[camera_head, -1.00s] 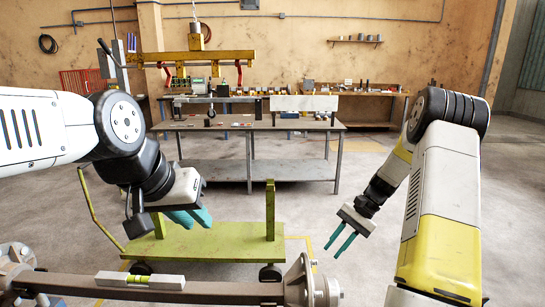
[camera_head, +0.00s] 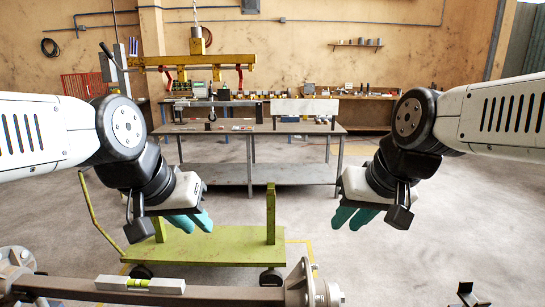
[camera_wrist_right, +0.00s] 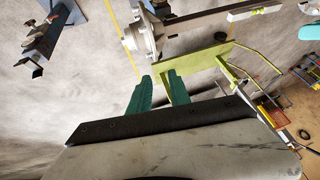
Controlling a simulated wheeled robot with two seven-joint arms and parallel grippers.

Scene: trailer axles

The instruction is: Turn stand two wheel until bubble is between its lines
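A spirit level (camera_head: 140,284) with a yellow-green vial lies on the rusty axle beam (camera_head: 225,293) at the lower left of the head view. The vial is too small to tell where its bubble sits. A dark metal stand top (camera_head: 467,295) shows at the bottom right edge; a blue stand with a forked top (camera_wrist_right: 42,42) shows in the right wrist view. Which stand is two, and its wheel, I cannot tell. My left gripper (camera_head: 190,221) is open and empty above the green cart. My right gripper (camera_head: 353,218) is open and empty, right of the cart.
The green cart (camera_head: 205,246) with upright posts stands behind the axle. The axle's hub (camera_head: 312,288) is at its right end. A grey workbench (camera_head: 250,128) stands further back, near a yellow lifting beam (camera_head: 190,60).

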